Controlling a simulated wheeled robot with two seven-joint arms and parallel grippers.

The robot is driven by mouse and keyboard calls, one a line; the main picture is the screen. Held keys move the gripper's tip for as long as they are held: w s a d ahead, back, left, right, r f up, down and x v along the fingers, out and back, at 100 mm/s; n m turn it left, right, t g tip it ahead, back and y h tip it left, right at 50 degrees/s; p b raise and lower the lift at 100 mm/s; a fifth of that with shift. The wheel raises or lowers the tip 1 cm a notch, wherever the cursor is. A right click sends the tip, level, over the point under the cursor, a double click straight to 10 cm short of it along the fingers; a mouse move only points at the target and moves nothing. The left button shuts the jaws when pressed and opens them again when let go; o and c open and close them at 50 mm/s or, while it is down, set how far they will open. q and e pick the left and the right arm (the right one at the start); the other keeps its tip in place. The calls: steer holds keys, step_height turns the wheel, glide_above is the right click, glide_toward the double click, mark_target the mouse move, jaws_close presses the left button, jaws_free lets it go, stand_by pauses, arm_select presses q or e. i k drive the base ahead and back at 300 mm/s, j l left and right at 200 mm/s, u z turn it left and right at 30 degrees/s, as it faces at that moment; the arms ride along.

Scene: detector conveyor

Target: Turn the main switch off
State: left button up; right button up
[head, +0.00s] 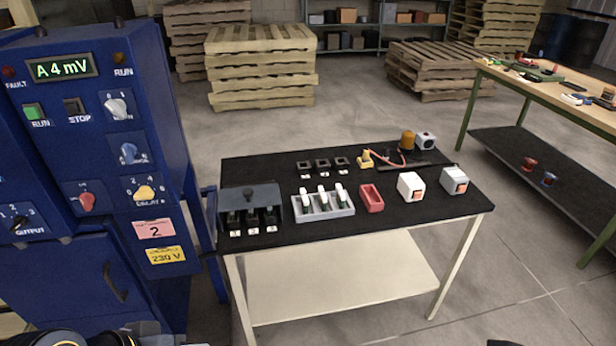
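The blue control cabinet (60,140) stands at the left in the head view. I cannot read which knob is the main switch. A green RUN button (35,111) and a dark STOP button (74,106) sit under a display (62,68) reading A4 mV. Neither gripper's fingers show; dark parts of mine cut the bottom edge.
A black-topped table (400,220) stands right of the cabinet, holding a grey switch box (250,197), a grey rack (323,210), a red tray (371,198) and two white switch boxes (410,186). Wooden pallets (262,65) and a workbench (575,95) stand behind. Floor between is clear.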

mark_target(87, 199)
steer(key=u, duration=0.4)
steer(key=j+u, duration=0.1)
steer(key=u, duration=0.25)
steer(key=i+u, duration=0.1)
steer(key=u, duration=0.65)
steer(key=i+j, duration=0.05)
